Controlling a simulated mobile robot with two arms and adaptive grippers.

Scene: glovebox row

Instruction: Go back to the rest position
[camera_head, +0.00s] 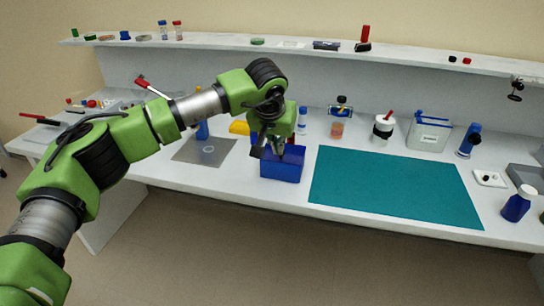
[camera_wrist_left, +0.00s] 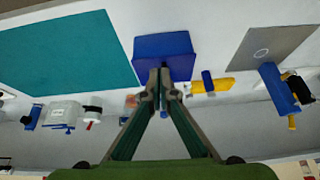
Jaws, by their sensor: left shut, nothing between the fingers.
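My left arm reaches in from the left in the head view, and its gripper (camera_head: 270,152) points down at a blue box (camera_head: 284,170) near the bench's front edge. In the left wrist view the fingers of the left gripper (camera_wrist_left: 159,76) meet at their tips with nothing between them. The blue box (camera_wrist_left: 164,50) lies just beyond the fingertips there. I cannot tell whether the tips touch or overlap its rim. My right gripper is not in view.
A teal mat (camera_head: 390,187) covers the bench right of the box; a grey plate (camera_head: 204,151) lies left. A shelf (camera_head: 210,41) with small items runs along the back.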

